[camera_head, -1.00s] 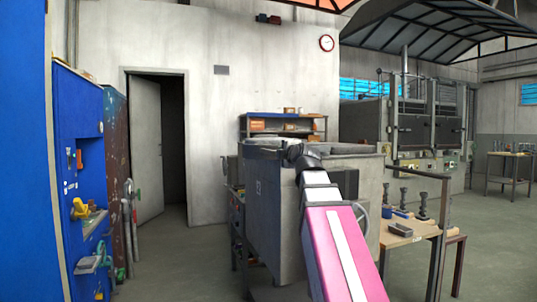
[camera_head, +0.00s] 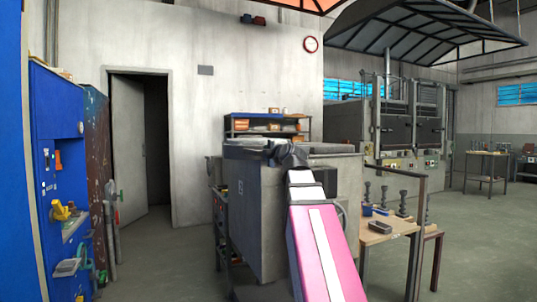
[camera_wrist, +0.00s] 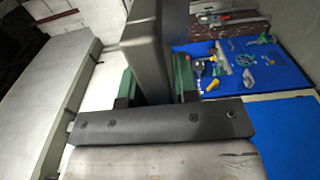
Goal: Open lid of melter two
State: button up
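A big grey box-shaped melter (camera_head: 268,215) stands in the middle of the head view. No number that I can read marks it as melter two. Its flat lid (camera_head: 330,149) lies level on top, looking closed. My gripper (camera_head: 285,157) is at the top of the melter, small and dark in the head view. In the wrist view, the green fingers of my gripper (camera_wrist: 157,85) are on both sides of a dark grey bar (camera_wrist: 150,50), close against it, with no clear gap. The bar looks like the lid's handle. The fingertips are partly hidden.
A wooden table (camera_head: 378,234) with dark upright tools stands right of the melter. A blue tool cabinet (camera_head: 62,165) stands at the left, near an open door (camera_head: 128,150). A large furnace (camera_head: 400,130) is at the back right. The floor between cabinet and melter is clear.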

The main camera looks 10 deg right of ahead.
jog(key=shift+o, duration=0.9)
jog(key=s+d, duration=0.1)
jog(key=s, duration=0.6)
jog(key=shift+s+d, duration=0.15)
jog(key=shift+d, duration=0.05)
